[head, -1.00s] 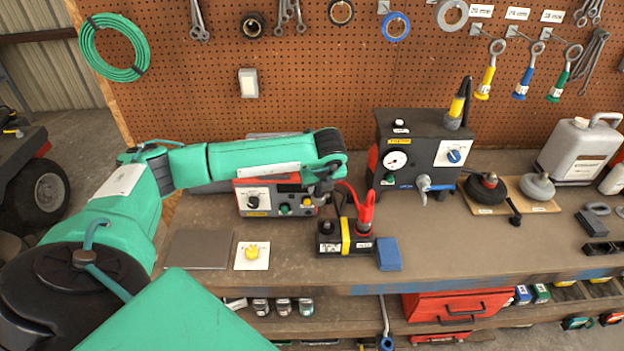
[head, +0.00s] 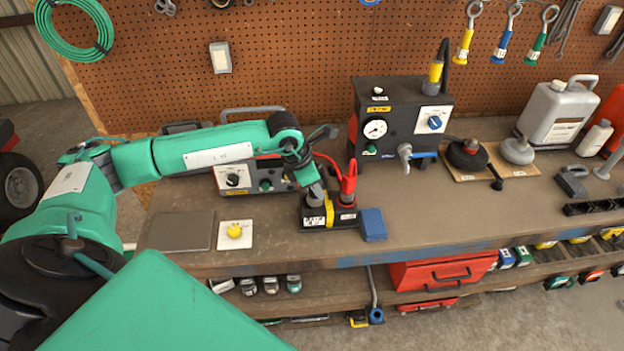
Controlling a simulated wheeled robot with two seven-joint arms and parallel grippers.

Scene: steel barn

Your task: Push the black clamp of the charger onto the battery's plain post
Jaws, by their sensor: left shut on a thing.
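The battery (head: 345,224) is a dark block with a yellow band on the bench. The red clamp (head: 349,182) sits on its right post, with a red cable running to the charger. My left gripper (head: 313,184) points down over the battery's left, plain post and is shut on the black clamp (head: 315,197), a small dark shape that is mostly hidden by the fingers. The clamp is at the post's top; I cannot tell whether it is seated. The charger (head: 233,181), red and grey with knobs, stands behind, partly covered by my left arm. My right gripper is out of view.
A blue block (head: 372,224) lies right beside the battery. A yellow button on a white plate (head: 234,235) and a flat grey plate (head: 180,231) lie to the left. A black gauge box (head: 400,125) stands behind right. The bench front right of the blue block is clear.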

